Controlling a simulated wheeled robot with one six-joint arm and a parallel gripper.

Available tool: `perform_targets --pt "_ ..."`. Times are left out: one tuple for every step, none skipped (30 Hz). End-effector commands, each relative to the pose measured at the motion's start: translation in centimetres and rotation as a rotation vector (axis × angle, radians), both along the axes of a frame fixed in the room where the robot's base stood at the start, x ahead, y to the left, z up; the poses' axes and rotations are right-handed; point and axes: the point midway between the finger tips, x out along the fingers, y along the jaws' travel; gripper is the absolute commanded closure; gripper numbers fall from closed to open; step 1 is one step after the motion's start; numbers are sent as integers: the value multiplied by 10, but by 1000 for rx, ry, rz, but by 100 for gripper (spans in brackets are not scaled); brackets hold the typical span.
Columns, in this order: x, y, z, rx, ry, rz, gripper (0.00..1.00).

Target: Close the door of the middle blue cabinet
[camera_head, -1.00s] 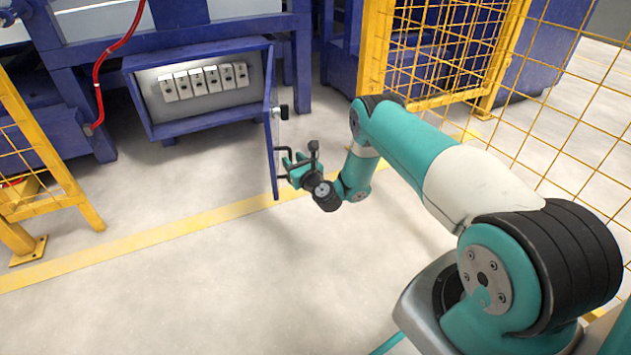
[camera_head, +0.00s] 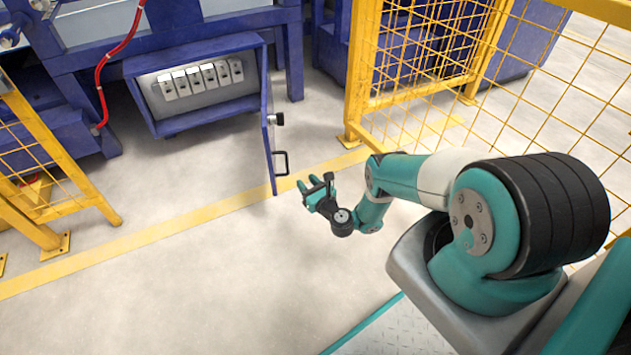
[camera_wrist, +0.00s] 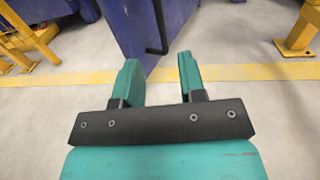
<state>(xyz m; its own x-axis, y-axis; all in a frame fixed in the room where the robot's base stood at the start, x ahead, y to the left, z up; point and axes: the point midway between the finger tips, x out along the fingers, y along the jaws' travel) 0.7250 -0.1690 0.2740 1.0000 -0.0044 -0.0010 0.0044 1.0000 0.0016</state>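The blue cabinet (camera_head: 190,124) stands open at the upper left of the head view, with several white switches inside. Its blue door (camera_head: 268,130) is swung out toward me, seen nearly edge-on. A black bar handle (camera_head: 281,162) and a black knob (camera_head: 276,119) are on the door's right face. My gripper (camera_head: 310,188) is just to the right of and below the handle, apart from it. In the wrist view the teal fingers (camera_wrist: 160,78) are spread with nothing between them. The door (camera_wrist: 138,28) and the handle (camera_wrist: 159,28) show beyond the fingertips.
A yellow mesh fence (camera_head: 425,60) stands to the right of the cabinet, and another yellow fence (camera_head: 40,160) is at the left. A red hose (camera_head: 103,75) hangs left of the cabinet. A yellow line (camera_head: 150,236) crosses the floor. The floor in front is clear.

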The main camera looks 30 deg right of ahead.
Motion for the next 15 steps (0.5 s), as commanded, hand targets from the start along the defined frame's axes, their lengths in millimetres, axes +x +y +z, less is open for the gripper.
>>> perform_targets --pt "-9 0 8 1 2 -1 63" --pt "-13 1 8 1 2 -1 63" --pt "-18 1 7 1 2 -1 63" --pt "-22 1 7 1 2 -2 63" --pt "-26 0 6 1 2 -2 63" --pt "-31 0 5 1 2 -1 63" --pt "-33 1 5 1 2 -1 63" --pt "-36 1 4 0 1 -1 63" --pt "-39 1 3 0 1 -1 63" --pt "-41 1 3 0 1 0 63" --pt "-42 1 2 0 1 0 63" --pt "-44 1 2 0 1 1 63" --pt "-45 1 1 0 1 1 63" --pt "-45 1 1 0 1 1 63" --pt "-45 1 1 0 1 1 63"
